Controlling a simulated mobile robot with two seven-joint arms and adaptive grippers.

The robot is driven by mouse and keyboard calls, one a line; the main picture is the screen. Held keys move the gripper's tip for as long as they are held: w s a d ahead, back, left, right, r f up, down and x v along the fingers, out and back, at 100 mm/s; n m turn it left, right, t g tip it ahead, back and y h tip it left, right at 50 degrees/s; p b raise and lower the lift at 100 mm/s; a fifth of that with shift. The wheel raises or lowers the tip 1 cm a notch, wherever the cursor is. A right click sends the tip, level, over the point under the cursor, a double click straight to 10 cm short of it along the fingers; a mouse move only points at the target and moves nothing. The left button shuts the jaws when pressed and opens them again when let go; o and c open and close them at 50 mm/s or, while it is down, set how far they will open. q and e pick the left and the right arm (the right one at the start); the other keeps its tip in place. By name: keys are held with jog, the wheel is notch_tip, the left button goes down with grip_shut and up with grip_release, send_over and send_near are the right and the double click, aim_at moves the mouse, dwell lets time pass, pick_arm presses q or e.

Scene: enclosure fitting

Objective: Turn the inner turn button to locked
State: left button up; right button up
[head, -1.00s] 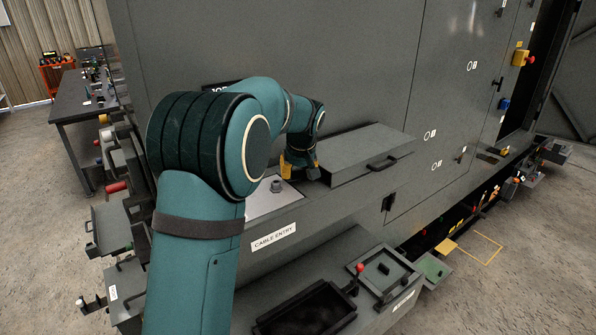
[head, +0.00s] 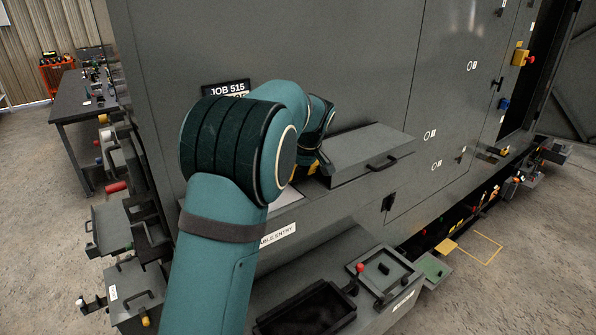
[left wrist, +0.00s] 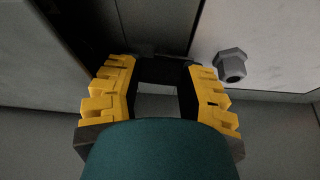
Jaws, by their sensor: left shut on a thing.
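My left gripper (head: 309,168) is at the cable entry recess, beside the grey box with a handle, mostly behind my own arm in the head view. In the left wrist view its yellow fingers (left wrist: 160,72) stand on either side of a dark piece (left wrist: 160,66), and the gripper is shut on it. The dark piece is in shadow, and I cannot make out its shape or which way it points. I cannot tell the inner turn button apart from it. My right gripper is not in view.
A grey hex cable gland (left wrist: 232,65) sits on the pale plate right of the fingers. The grey box (head: 370,152) with a handle stands close right of the gripper. A CABLE ENTRY label (head: 279,235) and a JOB 515 sign (head: 226,88) are on the cabinet.

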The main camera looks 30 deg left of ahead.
pick_arm(q)
jog(key=shift+f, duration=0.15)
jog(key=o, duration=1.2)
jog(key=shift+s, duration=0.1)
jog(key=shift+d+r, duration=0.1)
jog(key=shift+r, duration=0.45)
jog(key=v, duration=0.7)
